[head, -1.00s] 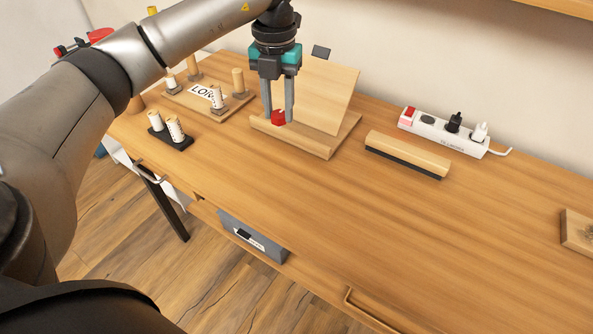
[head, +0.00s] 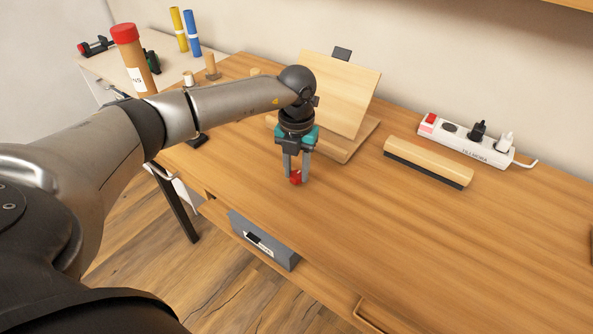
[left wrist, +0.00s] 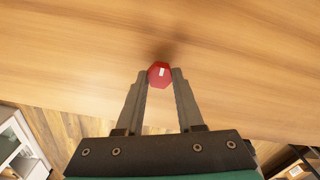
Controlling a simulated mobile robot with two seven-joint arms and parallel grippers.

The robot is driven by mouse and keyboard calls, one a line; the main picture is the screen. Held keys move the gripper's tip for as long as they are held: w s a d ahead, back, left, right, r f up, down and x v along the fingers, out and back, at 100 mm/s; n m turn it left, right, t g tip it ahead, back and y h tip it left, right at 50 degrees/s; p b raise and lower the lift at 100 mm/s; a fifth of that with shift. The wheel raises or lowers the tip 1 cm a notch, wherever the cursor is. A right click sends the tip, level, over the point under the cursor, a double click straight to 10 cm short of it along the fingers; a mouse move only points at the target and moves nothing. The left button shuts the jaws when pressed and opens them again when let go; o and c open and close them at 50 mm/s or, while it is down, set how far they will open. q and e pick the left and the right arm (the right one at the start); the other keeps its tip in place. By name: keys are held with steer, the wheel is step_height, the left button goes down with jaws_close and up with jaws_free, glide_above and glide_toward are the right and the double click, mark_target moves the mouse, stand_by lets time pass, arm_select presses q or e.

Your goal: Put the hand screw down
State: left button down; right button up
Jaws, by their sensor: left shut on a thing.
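The hand screw (head: 296,178) is a small red knob with a white mark on top. My left gripper (head: 297,174) is shut on it, low over the wooden desk (head: 400,230), in front of the wooden stand. In the left wrist view the red hand screw (left wrist: 159,74) sits between the two fingertips, with a dark shadow beside it on the wood. I cannot tell whether its underside touches the desk. My right gripper is not in view.
The wooden stand (head: 341,90) with a sloped board is just behind my left gripper. A wooden block with a dark underside (head: 428,162) and a white power strip (head: 466,142) lie to the right. The desk's front middle is clear. A red-capped tube (head: 133,60) stands at the far left.

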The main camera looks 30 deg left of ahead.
arm_select(q)
steer(key=shift+f, duration=0.1)
steer(key=c, duration=1)
jaws_free()
steer(key=shift+f, duration=0.1)
steer(key=o, duration=0.5)
steer(key=shift+c, duration=0.2)
